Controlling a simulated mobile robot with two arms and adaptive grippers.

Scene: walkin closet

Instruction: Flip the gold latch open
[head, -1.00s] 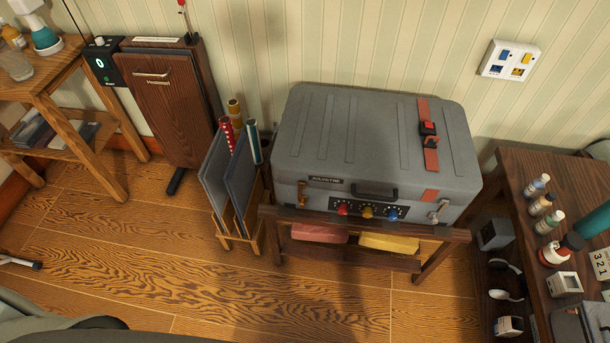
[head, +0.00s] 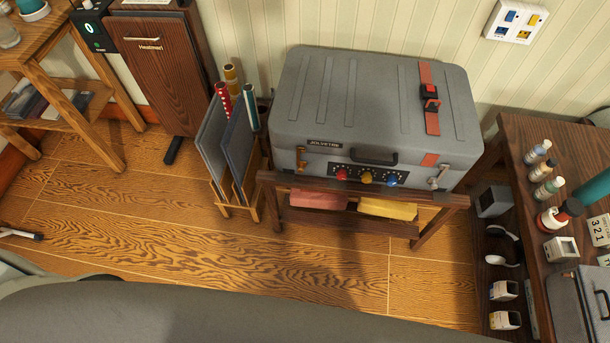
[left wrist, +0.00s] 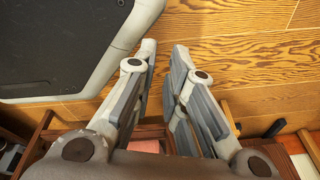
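A grey suitcase (head: 375,100) sits closed on a low dark wooden stand, against the wall in the head view. A small gold latch (head: 301,159) is on its front at the left. A silvery latch (head: 436,179) is on its front at the right. I cannot tell the gold latch's exact position at this size. My left gripper (left wrist: 164,50) shows only in the left wrist view; its two fingers are apart with nothing between them, over the wooden floor and away from the latch. My right gripper is in neither view.
A wooden rack (head: 237,195) with dark panels and rolled tubes stands left of the suitcase. A dark desk (head: 545,145) with bottles is on the right. Red and yellow items lie on the stand's lower shelf. The floor (head: 170,240) in front is clear.

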